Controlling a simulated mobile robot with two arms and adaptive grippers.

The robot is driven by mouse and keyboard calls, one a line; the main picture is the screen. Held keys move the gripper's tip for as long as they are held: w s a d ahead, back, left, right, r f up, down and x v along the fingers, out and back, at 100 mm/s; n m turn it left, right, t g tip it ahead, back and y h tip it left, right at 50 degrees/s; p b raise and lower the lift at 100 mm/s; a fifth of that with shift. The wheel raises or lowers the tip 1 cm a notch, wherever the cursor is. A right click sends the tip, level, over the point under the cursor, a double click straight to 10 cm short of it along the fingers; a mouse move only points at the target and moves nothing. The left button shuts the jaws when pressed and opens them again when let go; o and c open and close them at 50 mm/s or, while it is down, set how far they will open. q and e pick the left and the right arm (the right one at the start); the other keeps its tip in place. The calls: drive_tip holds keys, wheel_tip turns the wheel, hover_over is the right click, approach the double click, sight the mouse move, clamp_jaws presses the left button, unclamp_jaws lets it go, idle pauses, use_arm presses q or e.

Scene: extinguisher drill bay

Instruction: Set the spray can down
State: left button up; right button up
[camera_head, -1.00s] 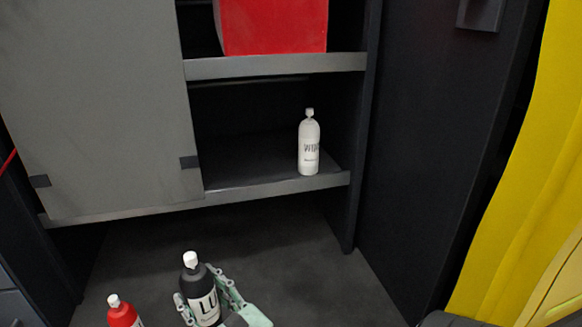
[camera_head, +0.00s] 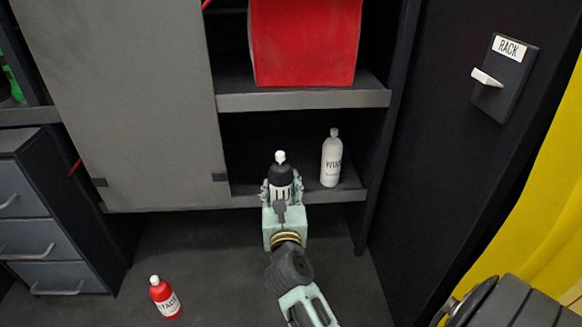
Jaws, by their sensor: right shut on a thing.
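The black spray can (camera_head: 281,174) has a white cap and a pale label, and stands roughly upright. My right gripper (camera_head: 281,191) is shut around it from the front. The can is at the lower shelf (camera_head: 345,193) of the cabinet, left of a white bottle (camera_head: 331,160) and apart from it. My gripper hides the can's base, so I cannot tell whether it touches the shelf. My left gripper is not in view.
A red can (camera_head: 166,298) is low at the left. A red box (camera_head: 304,42) fills the upper shelf. A grey panel (camera_head: 130,100) covers the cabinet's left side. A rack holder (camera_head: 505,78) with a peg is on the right wall.

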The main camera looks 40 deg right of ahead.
drive_tip(key=f+x, duration=0.1)
drive_tip(key=x, duration=0.4)
drive_tip(key=f+b+x, duration=0.1)
drive_tip(key=x, duration=0.5)
drive_tip(key=f+x, duration=0.1)
drive_tip(key=x, duration=0.4)
drive_tip(key=shift+w+d+f, duration=0.1)
drive_tip(key=shift+w+d, duration=0.05)
drive_tip(key=shift+f, duration=0.1)
drive_tip(key=shift+f, duration=0.15)
drive_tip(key=o, duration=1.5)
drive_tip(key=shift+c, duration=0.2)
